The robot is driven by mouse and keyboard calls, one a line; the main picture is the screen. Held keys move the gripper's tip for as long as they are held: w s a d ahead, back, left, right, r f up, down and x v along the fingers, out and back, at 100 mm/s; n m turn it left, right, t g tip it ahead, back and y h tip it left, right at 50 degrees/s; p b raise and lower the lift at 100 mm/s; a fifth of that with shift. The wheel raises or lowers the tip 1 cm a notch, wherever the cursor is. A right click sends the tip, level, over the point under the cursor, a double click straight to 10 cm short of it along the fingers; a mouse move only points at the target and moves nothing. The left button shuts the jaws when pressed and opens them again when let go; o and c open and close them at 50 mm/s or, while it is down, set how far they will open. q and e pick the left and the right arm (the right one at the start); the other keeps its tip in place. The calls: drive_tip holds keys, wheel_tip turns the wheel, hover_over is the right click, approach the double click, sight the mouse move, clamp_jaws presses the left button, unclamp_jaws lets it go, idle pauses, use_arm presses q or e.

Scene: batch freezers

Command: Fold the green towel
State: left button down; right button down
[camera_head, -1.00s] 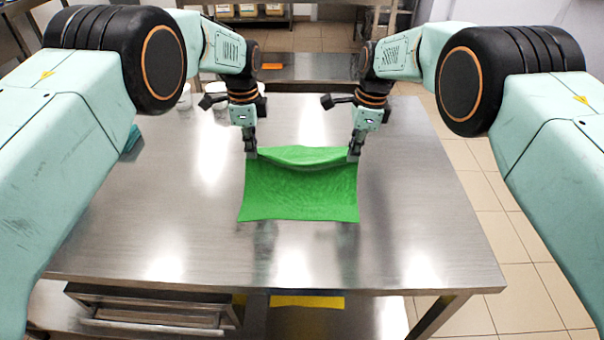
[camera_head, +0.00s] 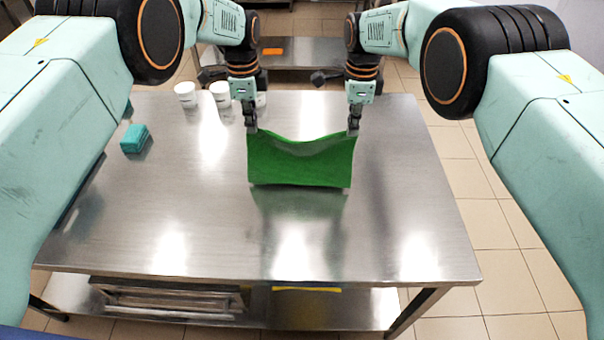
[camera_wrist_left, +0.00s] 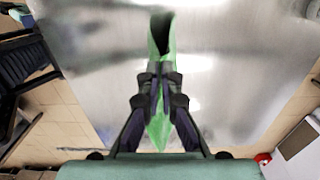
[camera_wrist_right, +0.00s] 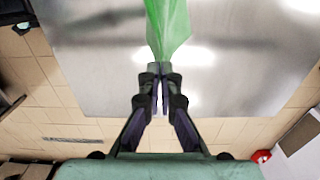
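The green towel (camera_head: 300,162) hangs between my two grippers over the middle of the steel table (camera_head: 190,220). Its top edge sags between the two held corners. Its lower edge is straight, and I cannot tell whether it touches the table. My left gripper (camera_head: 252,129) is shut on the top left corner; the towel (camera_wrist_left: 161,38) also shows between the fingers in the left wrist view. My right gripper (camera_head: 353,130) is shut on the top right corner; the towel (camera_wrist_right: 168,25) runs up from its fingertips in the right wrist view.
A teal block (camera_head: 135,138) lies on the table at the left. White cups (camera_head: 186,95) stand near the far left edge, one partly hidden behind my left gripper. The table is bare in front of and to the right of the towel.

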drive_tip(key=shift+r+p, duration=2)
drive_tip(key=shift+r, duration=0.3)
drive_tip(key=shift+w, duration=0.1)
